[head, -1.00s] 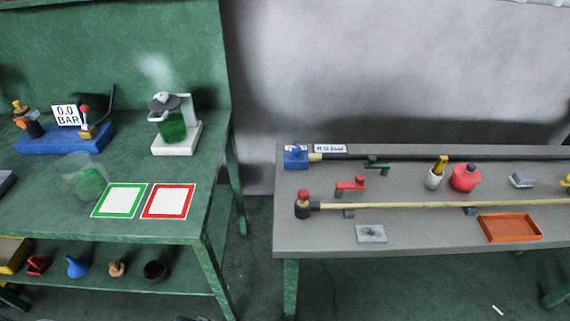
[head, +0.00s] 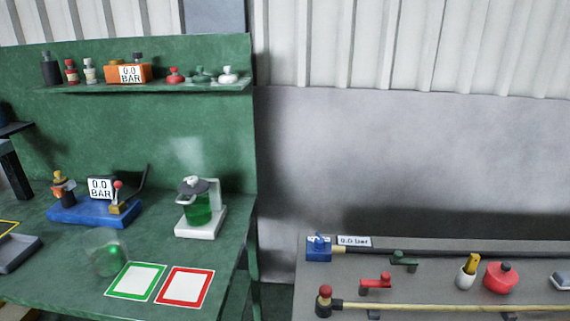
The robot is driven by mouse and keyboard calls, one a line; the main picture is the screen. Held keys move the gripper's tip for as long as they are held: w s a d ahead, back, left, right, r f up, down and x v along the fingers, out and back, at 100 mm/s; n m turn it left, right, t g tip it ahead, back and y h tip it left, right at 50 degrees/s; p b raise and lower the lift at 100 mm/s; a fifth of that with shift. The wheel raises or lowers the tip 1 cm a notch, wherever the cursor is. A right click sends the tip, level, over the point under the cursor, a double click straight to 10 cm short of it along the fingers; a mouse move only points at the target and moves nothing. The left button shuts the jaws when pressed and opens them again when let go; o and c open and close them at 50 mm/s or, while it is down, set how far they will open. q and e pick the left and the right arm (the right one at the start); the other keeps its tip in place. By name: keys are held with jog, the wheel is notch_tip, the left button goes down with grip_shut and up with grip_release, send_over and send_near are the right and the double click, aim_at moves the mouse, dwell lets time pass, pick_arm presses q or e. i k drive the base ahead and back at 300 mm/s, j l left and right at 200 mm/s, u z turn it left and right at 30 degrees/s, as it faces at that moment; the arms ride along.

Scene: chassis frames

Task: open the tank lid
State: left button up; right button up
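A tank with green contents (head: 198,208) stands on a white base (head: 202,222) at the right end of the green bench. A dark grey lid (head: 194,186) with a pale knob sits on its top. A pale handle-like part shows at its left side. I cannot tell whether the lid is latched. A faint pale haze shows above the tank. Neither of my grippers is in view.
Left of the tank is a blue-based device (head: 95,211) with a "0.0 BAR" display. Green-bordered (head: 136,281) and red-bordered (head: 184,287) cards lie in front. A shelf (head: 150,88) holds several items. A grey table (head: 430,287) stands to the right, across a gap.

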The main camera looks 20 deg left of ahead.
aim_at(202, 186)
jog(key=u, duration=1.15)
